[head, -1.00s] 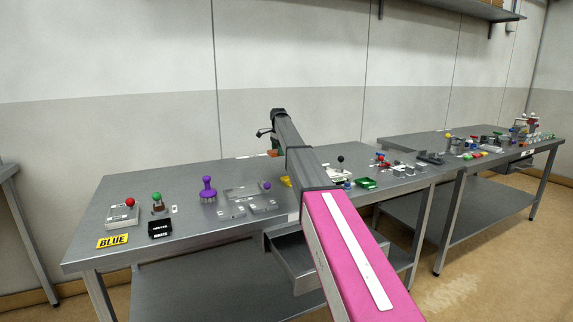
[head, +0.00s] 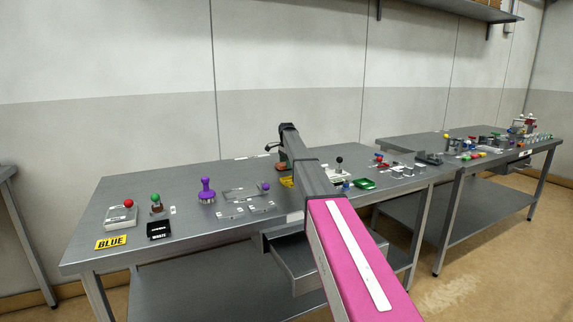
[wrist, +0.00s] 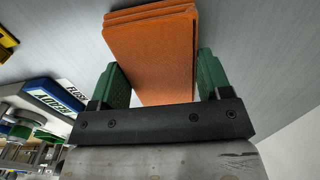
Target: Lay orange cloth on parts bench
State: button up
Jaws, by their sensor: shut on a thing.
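The orange cloth (wrist: 152,52) is a folded, layered pad between the two green fingers of my gripper (wrist: 161,72) in the wrist view. The gripper is shut on it, and the cloth extends past the fingertips over a grey surface. In the head view a small part of the cloth (head: 273,168) shows at the back of the near grey metal bench (head: 115,215), beside my arm's end. My arm hides most of the gripper there. I cannot tell whether the cloth touches the bench top.
A second bench (head: 405,145) with many small parts stands at the right. The near bench's back left is clear.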

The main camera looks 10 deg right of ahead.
jog(key=shift+f, duration=0.1)
jog(key=o, duration=0.9)
notch_tip(320, 180, up, 12)
jog(key=shift+r, duration=0.1)
